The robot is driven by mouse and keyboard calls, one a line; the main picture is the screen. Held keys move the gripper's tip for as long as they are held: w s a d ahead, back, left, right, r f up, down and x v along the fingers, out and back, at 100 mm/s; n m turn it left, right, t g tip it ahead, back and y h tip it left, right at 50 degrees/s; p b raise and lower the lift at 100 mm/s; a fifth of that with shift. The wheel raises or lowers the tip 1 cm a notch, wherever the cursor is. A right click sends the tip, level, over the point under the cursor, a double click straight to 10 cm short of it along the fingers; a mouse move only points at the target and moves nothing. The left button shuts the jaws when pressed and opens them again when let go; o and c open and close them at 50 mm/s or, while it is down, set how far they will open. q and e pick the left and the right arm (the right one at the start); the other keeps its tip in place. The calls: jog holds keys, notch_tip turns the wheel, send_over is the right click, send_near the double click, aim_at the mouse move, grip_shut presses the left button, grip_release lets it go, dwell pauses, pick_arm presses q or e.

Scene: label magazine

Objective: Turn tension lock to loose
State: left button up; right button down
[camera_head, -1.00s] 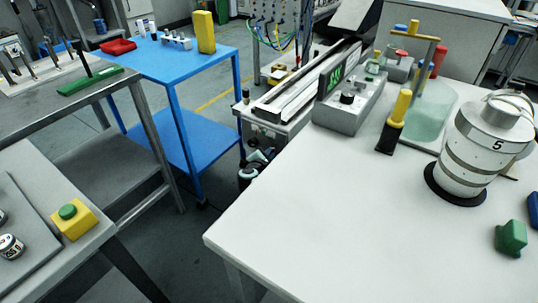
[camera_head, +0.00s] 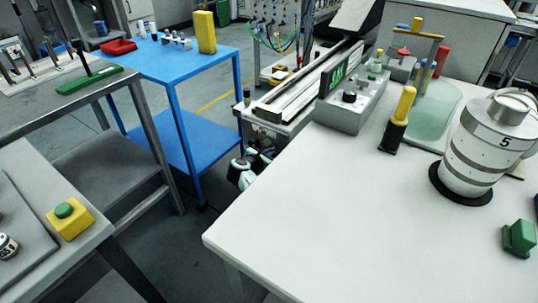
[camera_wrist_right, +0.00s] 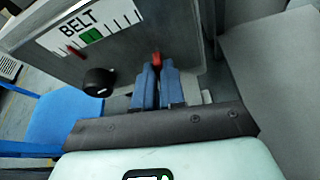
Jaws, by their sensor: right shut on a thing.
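In the right wrist view, my right gripper (camera_wrist_right: 157,70) has its two blue fingers shut on a small red lever (camera_wrist_right: 156,58). Only the lever's red tip shows between the fingertips; the rest is hidden, and which way it is turned is hard to tell. It sits at the edge of a grey panel with a BELT scale (camera_wrist_right: 92,28), which has a green zone and a red pointer left of it. In the head view my right gripper (camera_head: 250,165) is low beside the machine with the conveyor (camera_head: 300,88), partly hidden by the white table. My left gripper is not in view.
A black knob (camera_wrist_right: 98,82) is on the panel, left of the fingers. The white table (camera_head: 330,225) stands close to my right arm, with a numbered drum (camera_head: 480,155) on it. A blue cart (camera_head: 185,150) stands to the left, with floor between.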

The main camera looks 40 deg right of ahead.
jog(key=c, duration=1.2)
grip_release()
jog(key=shift+d+m, duration=0.1)
jog(key=shift+m, duration=0.2)
